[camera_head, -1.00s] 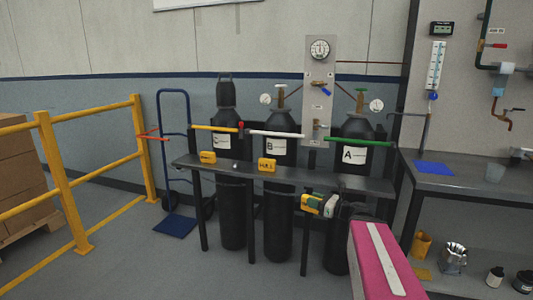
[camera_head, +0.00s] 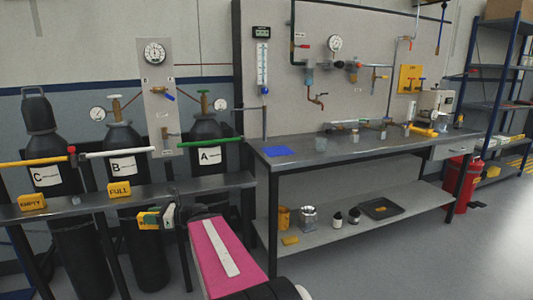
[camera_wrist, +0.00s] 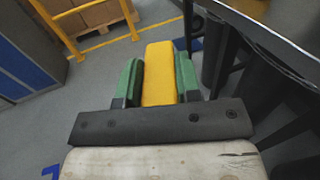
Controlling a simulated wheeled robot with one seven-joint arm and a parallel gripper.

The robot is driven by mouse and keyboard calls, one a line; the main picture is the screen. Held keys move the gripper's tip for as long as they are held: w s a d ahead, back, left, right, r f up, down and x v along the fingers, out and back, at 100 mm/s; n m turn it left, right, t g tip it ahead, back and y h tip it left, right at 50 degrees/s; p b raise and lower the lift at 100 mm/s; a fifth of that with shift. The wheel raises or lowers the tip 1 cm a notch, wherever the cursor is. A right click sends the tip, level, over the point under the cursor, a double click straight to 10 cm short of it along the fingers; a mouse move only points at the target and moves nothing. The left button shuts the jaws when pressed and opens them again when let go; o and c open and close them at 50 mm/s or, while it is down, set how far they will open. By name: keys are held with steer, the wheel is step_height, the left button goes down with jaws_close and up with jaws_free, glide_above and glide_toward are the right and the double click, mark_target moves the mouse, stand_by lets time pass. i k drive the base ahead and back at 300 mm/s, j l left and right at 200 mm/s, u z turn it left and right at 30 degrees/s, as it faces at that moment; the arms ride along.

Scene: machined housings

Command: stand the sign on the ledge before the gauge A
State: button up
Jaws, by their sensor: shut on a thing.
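My gripper (camera_head: 152,219) is shut on a yellow sign (camera_wrist: 160,72). The green finger pads press on both its sides in the wrist view. The held sign also shows in the head view (camera_head: 145,221), in front of and slightly below the dark ledge (camera_head: 212,187), apart from it as far as I can tell. Its writing is not readable. A round gauge (camera_head: 220,104) sits above the black cylinder labelled A (camera_head: 210,157). The ledge in front of cylinder A is bare.
A yellow EMPTY sign (camera_head: 32,203) stands on the ledge before cylinder C (camera_head: 45,150), and a FULL sign (camera_head: 119,189) before cylinder B (camera_head: 122,140). A workbench (camera_head: 340,146) stands right of the ledge. Yellow railing (camera_wrist: 100,40) shows in the wrist view.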

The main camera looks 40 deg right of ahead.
mark_target(217, 181)
steer(key=j+z, duration=0.1)
steer(key=z, duration=0.25)
steer(key=j+z, duration=0.1)
steer(key=z, duration=0.3)
steer(key=j+z, duration=0.1)
steer(key=z, duration=0.25)
steer(key=i, duration=0.05)
